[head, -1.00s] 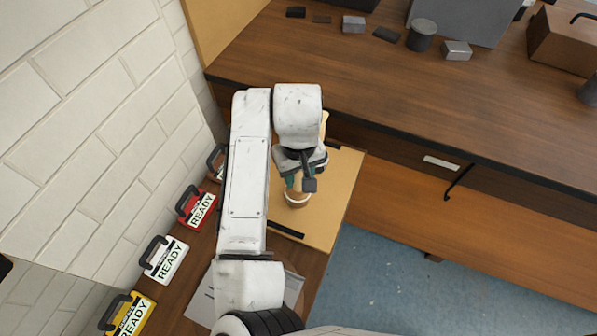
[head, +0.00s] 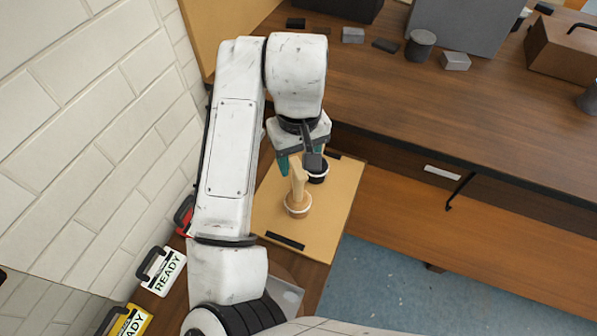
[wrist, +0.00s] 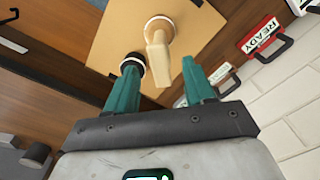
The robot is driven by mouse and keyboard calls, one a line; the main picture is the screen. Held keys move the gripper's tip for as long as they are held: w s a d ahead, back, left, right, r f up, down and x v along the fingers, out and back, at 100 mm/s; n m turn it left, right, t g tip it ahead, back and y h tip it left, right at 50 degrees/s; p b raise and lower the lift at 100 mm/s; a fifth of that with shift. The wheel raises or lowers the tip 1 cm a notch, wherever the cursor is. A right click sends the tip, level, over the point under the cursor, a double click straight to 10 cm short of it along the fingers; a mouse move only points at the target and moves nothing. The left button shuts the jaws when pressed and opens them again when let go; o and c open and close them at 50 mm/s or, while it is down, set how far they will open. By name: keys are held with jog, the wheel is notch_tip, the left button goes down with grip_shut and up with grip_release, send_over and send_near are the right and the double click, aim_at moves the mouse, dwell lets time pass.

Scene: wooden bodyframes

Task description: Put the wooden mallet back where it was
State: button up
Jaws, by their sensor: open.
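The pale wooden mallet (head: 299,184) stands upright in a round white-rimmed holder (head: 298,209) on a tan board (head: 334,205). In the wrist view the mallet (wrist: 159,55) shows beyond and between my fingertips. My gripper (head: 300,163) is open and empty, with teal fingers, just behind the mallet in the head view. In the wrist view the gripper (wrist: 161,66) shows a clear gap between its fingers and seems apart from the mallet. A dark round holder with a white rim (head: 318,174) sits beside the mallet, partly hidden by my gripper.
READY signs, white (head: 163,271) and yellow (head: 125,321), stand by the brick wall at left. The workbench (head: 460,110) carries dark blocks and a dark cylinder (head: 420,45) at the back. Blue floor (head: 385,270) lies open at right.

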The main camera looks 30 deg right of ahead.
jog(key=shift+r, duration=1.35)
jog(key=shift+d, duration=0.1)
jog(key=s+d+f+t+h, duration=0.1)
jog(key=s+d+f+h, duration=0.1)
jog(key=d, duration=0.7)
jog(key=s+d+f+t+h, duration=0.1)
jog(key=d+f+t+h, duration=0.15)
jog(key=d, duration=0.65)
jog(key=s+a+f+y, duration=0.1)
jog(key=s+a+f, duration=0.2)
jog(key=s+f, duration=0.2)
jog(key=s+a+f+g+y, duration=0.1)
jog(key=s+a+f, duration=0.3)
jog(key=s, duration=0.4)
jog(key=s+a+f+n+g+y, duration=0.1)
jog(key=s+a+f+y, duration=0.1)
jog(key=s+f, duration=0.5)
jog(key=shift+a, duration=0.65)
